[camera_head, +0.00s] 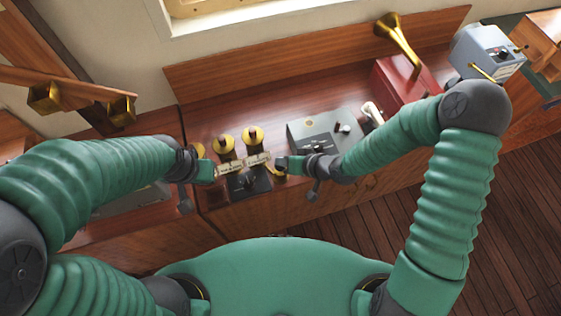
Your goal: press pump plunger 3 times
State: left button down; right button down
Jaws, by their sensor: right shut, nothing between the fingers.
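Brass fittings with round yellow tops and dark centres stand on the wooden console: one on the left (223,143), one on the right (253,135), and another partly hidden behind my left gripper. I cannot tell which of them, if any, is the pump plunger. My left gripper (231,168) reaches in from the left, just in front of the left fitting; its finger gap is too small to read. My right gripper (259,159) reaches in from the right, in front of the right fitting, shut and empty. A black device (248,183) sits below both grippers and is partly covered.
A grey control box (322,134) stands right of the grippers. Further right are a red box (404,80), a brass horn (396,36) and a blue-grey unit (487,52). A wooden backboard (310,58) runs behind the console.

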jog(key=shift+f+b, duration=0.6)
jog(key=shift+f, duration=0.3)
dwell(0.5)
jog(key=shift+r+p, duration=1.95)
jog(key=shift+r, duration=0.05)
notch_tip(320, 180, up, 5)
jog(key=p, duration=0.4)
jog(key=shift+p, duration=0.35)
dwell(1.4)
